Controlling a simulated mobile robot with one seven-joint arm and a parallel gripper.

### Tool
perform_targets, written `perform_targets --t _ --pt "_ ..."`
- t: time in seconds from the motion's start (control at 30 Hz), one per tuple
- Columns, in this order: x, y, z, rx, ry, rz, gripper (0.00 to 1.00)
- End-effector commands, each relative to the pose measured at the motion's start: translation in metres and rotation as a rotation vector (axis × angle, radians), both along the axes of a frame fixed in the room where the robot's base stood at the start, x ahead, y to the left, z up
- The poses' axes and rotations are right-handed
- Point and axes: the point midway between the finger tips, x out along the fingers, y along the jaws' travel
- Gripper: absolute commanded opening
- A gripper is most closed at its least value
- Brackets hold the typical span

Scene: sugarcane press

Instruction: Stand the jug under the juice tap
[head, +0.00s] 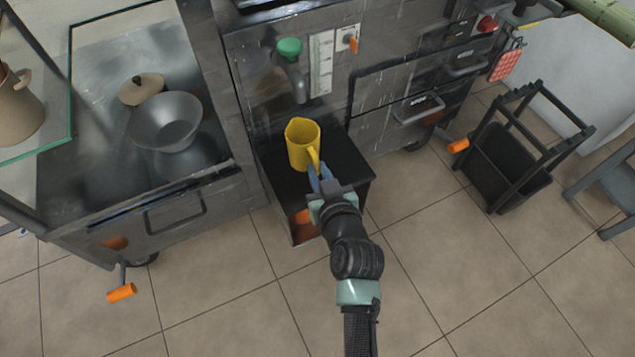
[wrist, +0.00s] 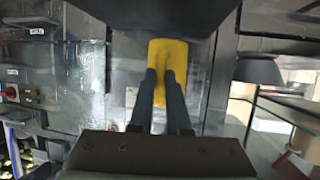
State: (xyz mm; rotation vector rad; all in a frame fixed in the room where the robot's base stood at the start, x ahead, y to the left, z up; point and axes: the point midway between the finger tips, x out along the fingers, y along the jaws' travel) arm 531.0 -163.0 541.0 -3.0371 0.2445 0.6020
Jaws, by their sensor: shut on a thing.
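The yellow jug (head: 300,146) is upright at the black stand (head: 350,168), in front of the steel machine. I cannot tell whether its base touches the stand's top. The juice tap (head: 295,76) with its green knob (head: 290,47) is on the machine's front, above and behind the jug. My gripper (head: 318,172) is shut on the jug's handle, which faces me. In the wrist view the two fingers (wrist: 162,88) close around the yellow jug (wrist: 172,62); the fingers hide part of the handle.
A metal bowl (head: 166,121) and a lidded pot (head: 141,88) are on the steel counter at left. A glass shelf (head: 50,133) carries a beige jug (head: 17,106). The tiled floor (head: 440,245) in front is clear.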

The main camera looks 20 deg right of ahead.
Motion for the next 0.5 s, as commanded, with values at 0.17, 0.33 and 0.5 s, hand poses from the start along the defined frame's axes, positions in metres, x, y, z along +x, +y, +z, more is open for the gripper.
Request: perform_targets --t 0.17,0.33,0.5 --pt "0.000 0.000 -0.035 0.000 0.001 0.000 0.00" --pt "0.000 0.000 -0.037 0.000 0.000 0.000 0.00" --pt "0.000 0.000 -0.038 -0.001 0.000 0.000 0.00"
